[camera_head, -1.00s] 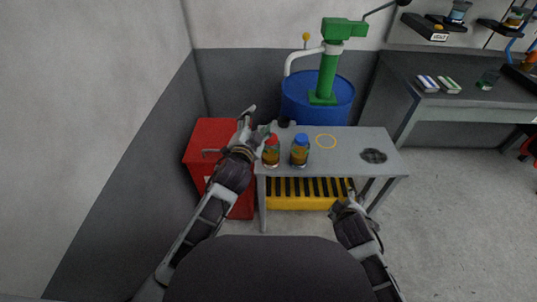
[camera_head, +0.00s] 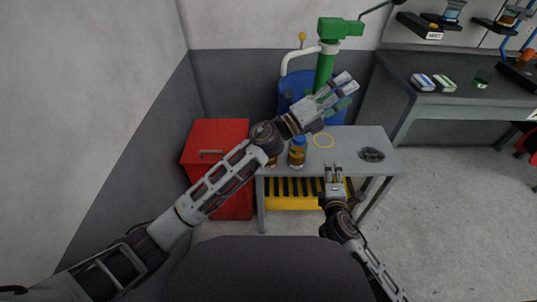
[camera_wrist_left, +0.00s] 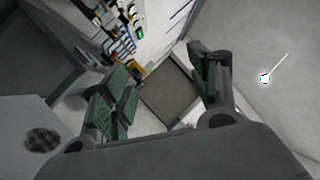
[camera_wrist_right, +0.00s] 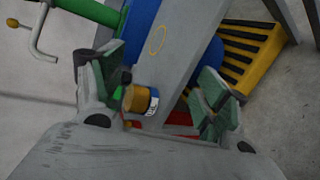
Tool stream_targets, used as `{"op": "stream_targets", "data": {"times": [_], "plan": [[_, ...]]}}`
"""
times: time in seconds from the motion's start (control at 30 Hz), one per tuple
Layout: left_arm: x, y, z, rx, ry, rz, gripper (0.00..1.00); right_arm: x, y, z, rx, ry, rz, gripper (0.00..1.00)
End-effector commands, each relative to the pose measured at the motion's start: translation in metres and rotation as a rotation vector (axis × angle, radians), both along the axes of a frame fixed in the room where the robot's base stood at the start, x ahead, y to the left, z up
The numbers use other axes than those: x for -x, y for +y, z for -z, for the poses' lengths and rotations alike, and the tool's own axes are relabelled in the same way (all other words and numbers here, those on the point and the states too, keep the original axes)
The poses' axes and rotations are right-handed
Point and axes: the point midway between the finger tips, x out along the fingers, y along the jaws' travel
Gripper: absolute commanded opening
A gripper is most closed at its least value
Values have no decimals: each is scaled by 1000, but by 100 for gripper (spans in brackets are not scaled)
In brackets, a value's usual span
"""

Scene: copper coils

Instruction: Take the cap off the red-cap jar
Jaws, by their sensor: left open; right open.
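The red-cap jar (camera_head: 272,161) stands on the grey table's left part in the head view; my left forearm covers its cap and most of its body. The blue-cap jar (camera_head: 297,153) stands just to its right, partly covered at the top. My left gripper (camera_head: 345,90) is open and empty, raised above the table's back, up and right of both jars. My right gripper (camera_head: 332,172) is open and empty near the table's front edge, right of the jars. In the right wrist view, an amber jar with a blue part (camera_wrist_right: 140,100) shows beyond the open fingers; which jar is unclear.
The grey table (camera_head: 352,170) has a yellow ring mark (camera_head: 323,141) and a dark round mesh (camera_head: 372,154). A red cabinet (camera_head: 215,145) stands left. A blue barrel (camera_head: 289,88) with a green pump (camera_head: 338,28) stands behind. The table's right part is mostly clear.

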Motion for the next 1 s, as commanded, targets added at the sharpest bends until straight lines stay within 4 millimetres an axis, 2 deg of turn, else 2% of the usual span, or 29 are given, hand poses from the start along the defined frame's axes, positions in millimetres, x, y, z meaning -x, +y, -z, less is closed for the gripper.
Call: {"op": "stream_targets", "data": {"times": [0.2, 0.5, 0.77, 1.0], "plan": [[24, -37, 13, -191, -214, 136, 61, -10, 15, -9, 156, -57, -98, 74], [45, -62, 54, -477, -475, 322, 61, -18, 38, -18, 375, -134, -231, 74], [45, -56, 101, -751, -665, 480, 61, -22, 60, -22, 571, -199, -343, 74], [28, -27, 141, -1025, -799, 624, 61, -23, 81, -22, 755, -261, -446, 74]]}}
